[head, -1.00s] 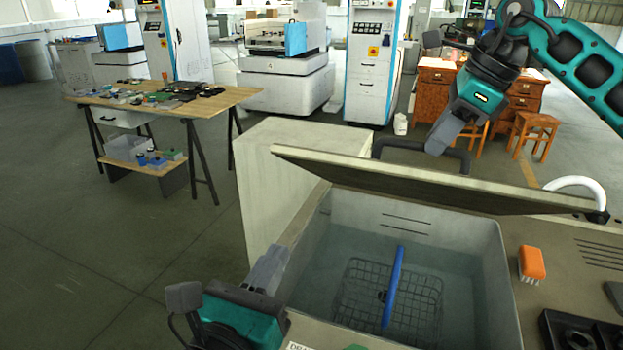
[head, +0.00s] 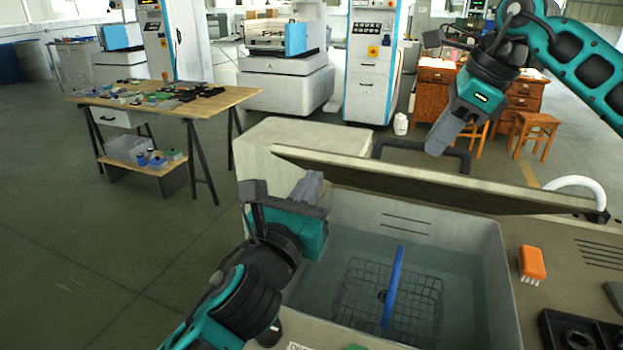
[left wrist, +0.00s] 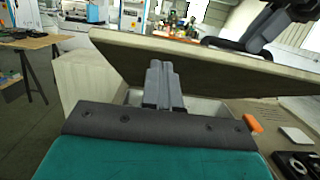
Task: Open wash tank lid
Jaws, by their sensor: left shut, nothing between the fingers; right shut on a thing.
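The wash tank (head: 490,285) has its lid (head: 400,183) raised and tilted, standing up along the tank's far side, so the inside shows. A dark bar handle (head: 420,146) rises from the lid's far side. My right gripper (head: 436,148) is at this handle and shut on it. My left gripper (head: 312,185) is shut and empty, over the tank's left wall, near the lid's left end. In the left wrist view its closed fingers (left wrist: 161,80) point at the lid's underside (left wrist: 200,70); I cannot tell if they touch it.
A wire basket (head: 350,290) with a blue handle (head: 394,285) sits inside the tank. An orange block (head: 531,264) lies on the surface right of it. A pale cabinet (head: 270,150) stands behind left. A workbench (head: 225,98) stands further left, with open floor before it.

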